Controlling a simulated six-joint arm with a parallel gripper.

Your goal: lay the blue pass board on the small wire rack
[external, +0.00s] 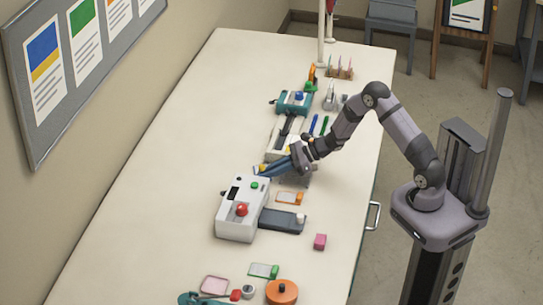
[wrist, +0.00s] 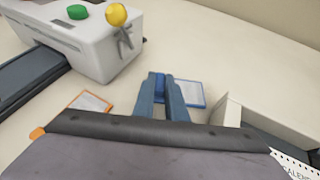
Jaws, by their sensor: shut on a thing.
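The blue pass board (wrist: 190,94) is a pale card with a blue border and a blue clip end. In the wrist view my gripper (wrist: 160,82) is shut on that clip end, and the card reaches out to the right of the fingers. I cannot tell whether the board touches the table. The small wire rack is not clear; a small grey stand-like thing (external: 329,97) stands farther back, too small to be sure of.
The white laminator (external: 237,214) with red and green buttons stands close to my gripper. An orange-edged board (external: 289,198), a pink block (external: 320,241) and a green-clipped board (external: 262,270) lie nearer the front. A paper trimmer (external: 283,148) is behind. The table's left side is clear.

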